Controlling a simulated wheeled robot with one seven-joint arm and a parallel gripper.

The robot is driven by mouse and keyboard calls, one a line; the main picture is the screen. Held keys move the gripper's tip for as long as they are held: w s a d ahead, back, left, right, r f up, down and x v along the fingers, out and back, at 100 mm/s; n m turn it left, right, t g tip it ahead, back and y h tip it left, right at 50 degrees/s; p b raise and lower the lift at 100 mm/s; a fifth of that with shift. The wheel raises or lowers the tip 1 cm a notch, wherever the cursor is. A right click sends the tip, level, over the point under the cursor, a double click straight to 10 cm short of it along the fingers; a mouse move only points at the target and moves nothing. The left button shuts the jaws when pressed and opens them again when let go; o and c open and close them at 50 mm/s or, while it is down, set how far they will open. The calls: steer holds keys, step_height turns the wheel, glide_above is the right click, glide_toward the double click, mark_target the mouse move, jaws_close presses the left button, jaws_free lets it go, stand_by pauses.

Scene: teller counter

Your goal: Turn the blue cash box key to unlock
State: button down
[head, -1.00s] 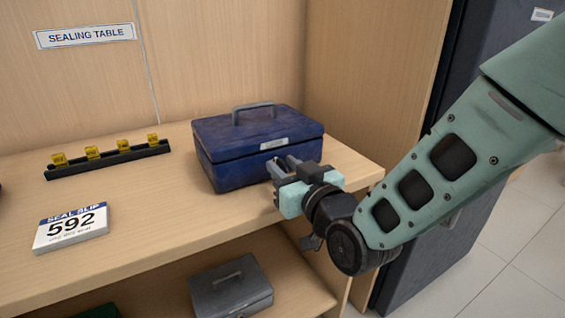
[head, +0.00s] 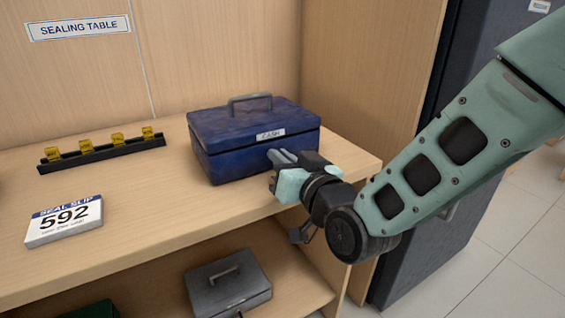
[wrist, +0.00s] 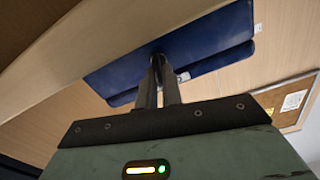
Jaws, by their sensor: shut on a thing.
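The blue cash box (head: 235,150) stands shut on the sealing table, with a grey handle on its lid and a white "CASH" label on its front; it also shows in the wrist view (wrist: 205,50). My gripper (head: 277,158) is at the right part of the box's front face, below the label. In the wrist view its two fingers (wrist: 158,62) are close together, with their tips at the box front. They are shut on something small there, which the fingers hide. I cannot see the key itself or how far it is turned.
A black rack with several yellow seals (head: 102,150) lies at the back left of the table (head: 150,215). A grey box (head: 228,283) sits on the shelf below. A dark cabinet (head: 440,200) is at right.

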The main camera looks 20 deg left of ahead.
steer(key=m, duration=0.2)
steer(key=m+b, duration=0.1)
steer(key=shift+w+d+f+m, duration=0.15)
steer(key=shift+f+m, duration=0.05)
steer(key=shift+m, duration=0.2)
steer(key=m+b, duration=0.1)
steer(key=m, duration=0.3)
steer(key=shift+m+b, duration=0.3)
steer(key=m, duration=0.4)
steer(key=shift+w+d+f+b, duration=0.1)
steer(key=shift+f+b, duration=0.05)
steer(key=shift+b, duration=0.15)
steer(key=shift+f+m, duration=0.1)
steer(key=shift+m, duration=1.4)
steer(key=c, duration=1.6)
jaws_free()
steer(key=shift+o, duration=0.2)
